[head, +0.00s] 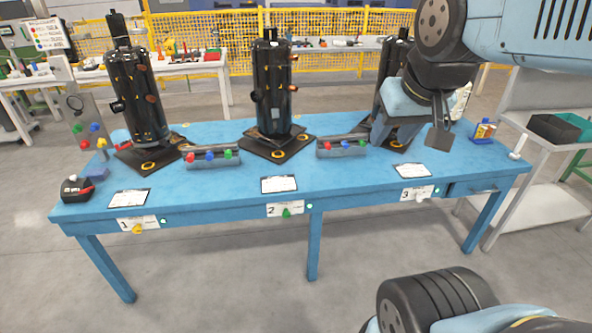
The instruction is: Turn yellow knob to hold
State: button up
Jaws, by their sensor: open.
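A yellow knob (138,229) sits on the table's front edge at the far left, by a white label (125,224) marked 1. Its pointer direction and any "hold" mark are too small to read. A green knob (286,212) sits by label 2 at the middle, and a white knob (422,198) by label 3 at the right. My gripper (415,130) is open above the table's right part, in front of the right black compressor (388,92). It is far from the yellow knob, and I see nothing between its fingers.
The blue table (232,182) carries black compressors (272,90), trays of coloured caps (212,157), and clipboards (129,197). A black and red device (76,189) lies at its left corner. A side bench (548,135) stands at right. The floor (210,280) before the table is clear.

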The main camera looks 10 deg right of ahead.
aim_at(137, 229)
jog(key=u, duration=1.55)
jog(key=k, duration=1.25)
jog(key=u, duration=0.4)
jog(key=i, duration=1.95)
jog(key=z, duration=0.6)
jog(key=k, duration=0.5)
jog(key=z, duration=0.05)
